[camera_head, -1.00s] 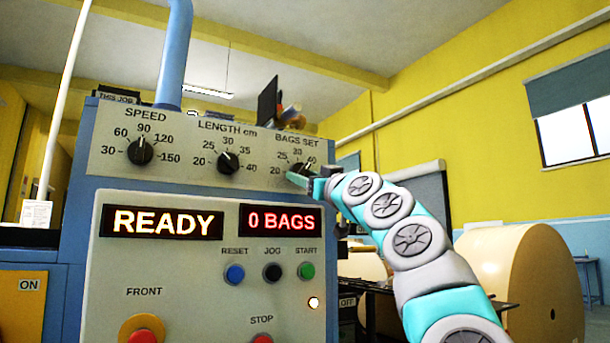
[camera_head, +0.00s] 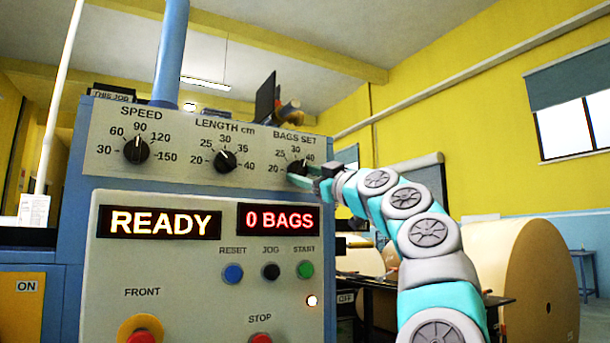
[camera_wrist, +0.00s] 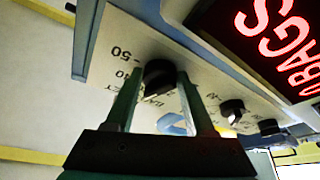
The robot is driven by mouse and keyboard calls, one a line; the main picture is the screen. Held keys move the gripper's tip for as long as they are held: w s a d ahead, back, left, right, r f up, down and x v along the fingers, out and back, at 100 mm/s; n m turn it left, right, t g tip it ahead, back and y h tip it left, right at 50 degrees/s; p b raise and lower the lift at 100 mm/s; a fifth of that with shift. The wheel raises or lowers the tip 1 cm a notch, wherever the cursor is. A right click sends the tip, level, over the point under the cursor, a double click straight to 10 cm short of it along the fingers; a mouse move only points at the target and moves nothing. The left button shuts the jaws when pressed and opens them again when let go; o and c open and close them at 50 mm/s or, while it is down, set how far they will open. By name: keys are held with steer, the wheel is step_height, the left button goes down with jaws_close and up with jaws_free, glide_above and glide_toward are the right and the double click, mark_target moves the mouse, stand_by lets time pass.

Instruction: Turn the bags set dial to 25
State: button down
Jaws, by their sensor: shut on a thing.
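The bags set dial (camera_head: 297,167) is a black knob at the right end of the grey upper panel, below the label BAGS SET. Numbers 20, 25, 30 and 40 show around it. My gripper (camera_head: 301,176) reaches it from the lower right and partly covers it. In the wrist view, the dial (camera_wrist: 160,75) sits between the two green fingers of my gripper (camera_wrist: 158,88), which are shut on its sides. A small white mark shows at the dial's lower edge there, on the side of the scale numbers. The exact reading is unclear.
The length dial (camera_head: 225,160) and speed dial (camera_head: 137,150) lie to the left on the same panel. Below are the READY display (camera_head: 159,223), the 0 BAGS display (camera_head: 278,219) and several buttons. A large kraft roll (camera_head: 545,280) stands at the right.

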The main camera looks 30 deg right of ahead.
steer(key=shift+d+n+g+y, duration=0.2)
steer(key=shift+n+g+y, duration=0.2)
steer(key=shift+n, duration=1)
steer(key=shift+a+r+n+y, duration=0.1)
steer(key=shift+n+y, duration=0.3)
steer(key=shift+n, duration=0.6)
steer(key=shift+c, duration=1.3)
jaws_free()
steer(key=b+v, duration=0.3)
steer(key=v, duration=0.5)
steer(key=shift+r, duration=0.2)
